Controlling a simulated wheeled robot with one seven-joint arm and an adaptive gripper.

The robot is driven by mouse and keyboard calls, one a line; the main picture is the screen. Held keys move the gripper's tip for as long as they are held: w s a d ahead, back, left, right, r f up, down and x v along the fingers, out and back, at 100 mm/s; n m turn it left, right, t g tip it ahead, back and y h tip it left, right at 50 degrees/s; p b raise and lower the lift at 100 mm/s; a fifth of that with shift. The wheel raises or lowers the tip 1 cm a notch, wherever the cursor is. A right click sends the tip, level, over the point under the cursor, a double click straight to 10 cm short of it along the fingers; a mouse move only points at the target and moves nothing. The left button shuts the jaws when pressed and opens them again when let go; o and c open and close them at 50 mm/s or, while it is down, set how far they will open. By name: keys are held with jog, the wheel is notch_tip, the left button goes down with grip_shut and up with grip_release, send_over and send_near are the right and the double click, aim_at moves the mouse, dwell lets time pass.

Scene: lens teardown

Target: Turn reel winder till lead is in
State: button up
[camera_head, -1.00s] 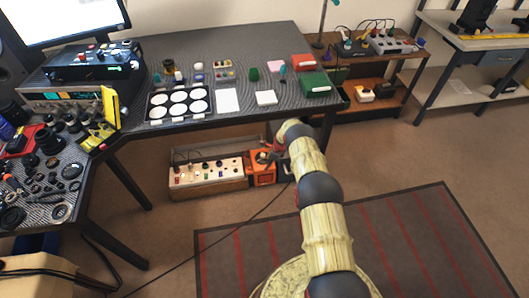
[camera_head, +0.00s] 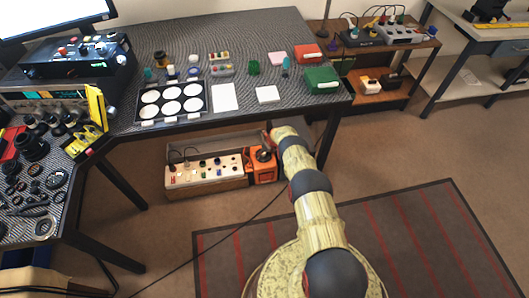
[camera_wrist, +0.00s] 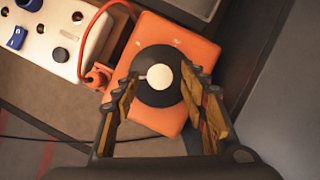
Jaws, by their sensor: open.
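The reel winder appears to be the orange box (camera_wrist: 152,76) with a black round disc (camera_wrist: 158,92) and a pale round hub (camera_wrist: 160,76) on its face. The orange box also shows in the head view (camera_head: 262,166), on the floor under the bench. An orange cable (camera_wrist: 107,12) loops to a plug at its left side. My gripper (camera_wrist: 166,88) is open over the box, one finger on each side of the disc. Nothing is held. I cannot tell whether the fingers touch the disc. In the head view my arm hides most of the gripper.
A white panel with knobs and switches (camera_head: 205,170) stands left of the orange box. The bench (camera_head: 235,122) overhangs both, with a leg to the right. A dark cable (camera_head: 232,231) crosses the floor. A striped mat (camera_head: 420,235) lies in front.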

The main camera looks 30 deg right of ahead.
jog(key=shift+w+a+f, duration=0.1)
jog(key=shift+w+f, duration=0.1)
jog(key=shift+f, duration=0.35)
jog(key=c, duration=0.3)
jog(key=c, duration=0.8)
grip_shut()
